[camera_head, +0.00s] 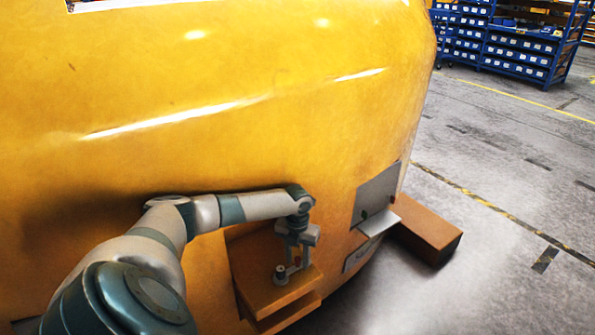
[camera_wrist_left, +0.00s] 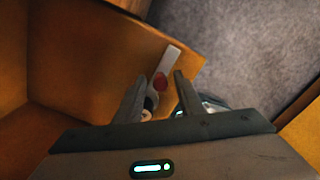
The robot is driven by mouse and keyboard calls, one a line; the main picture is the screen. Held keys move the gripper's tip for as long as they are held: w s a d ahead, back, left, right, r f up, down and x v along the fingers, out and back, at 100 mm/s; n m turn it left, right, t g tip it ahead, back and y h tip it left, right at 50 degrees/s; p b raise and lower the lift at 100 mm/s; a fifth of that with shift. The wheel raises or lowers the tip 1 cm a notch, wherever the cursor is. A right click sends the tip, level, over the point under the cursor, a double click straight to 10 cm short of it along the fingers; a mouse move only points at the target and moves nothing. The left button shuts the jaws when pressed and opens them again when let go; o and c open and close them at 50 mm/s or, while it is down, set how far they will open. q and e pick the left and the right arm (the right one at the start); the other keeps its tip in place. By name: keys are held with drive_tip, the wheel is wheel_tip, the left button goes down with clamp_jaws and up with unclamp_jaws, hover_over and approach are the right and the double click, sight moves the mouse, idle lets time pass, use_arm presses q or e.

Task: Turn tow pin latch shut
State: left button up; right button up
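The tow pin latch (camera_head: 281,274) sits on the orange tow bracket (camera_head: 262,296) at the foot of the yellow casting. In the left wrist view the latch is a pale grey bar (camera_wrist_left: 168,62) with a red spot, running from a round pin end toward the bracket's edge. My left gripper (camera_head: 295,262) points down just over the latch. In the left wrist view its two fingers (camera_wrist_left: 158,77) stand apart, one on each side of the bar, with gaps visible. Whether either finger touches the bar cannot be told. My right gripper is in neither view.
The yellow casting (camera_head: 250,90) fills most of the head view. A grey plate (camera_head: 376,199) and a brown block (camera_head: 428,230) jut out right of the bracket. Grey floor (camera_head: 490,180) lies open to the right, with blue shelving (camera_head: 515,55) far back.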

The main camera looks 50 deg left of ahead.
sight(297, 258)
use_arm(q)
wheel_tip(297, 258, up, 12)
drive_tip(key=p, duration=1)
idle(0.6)
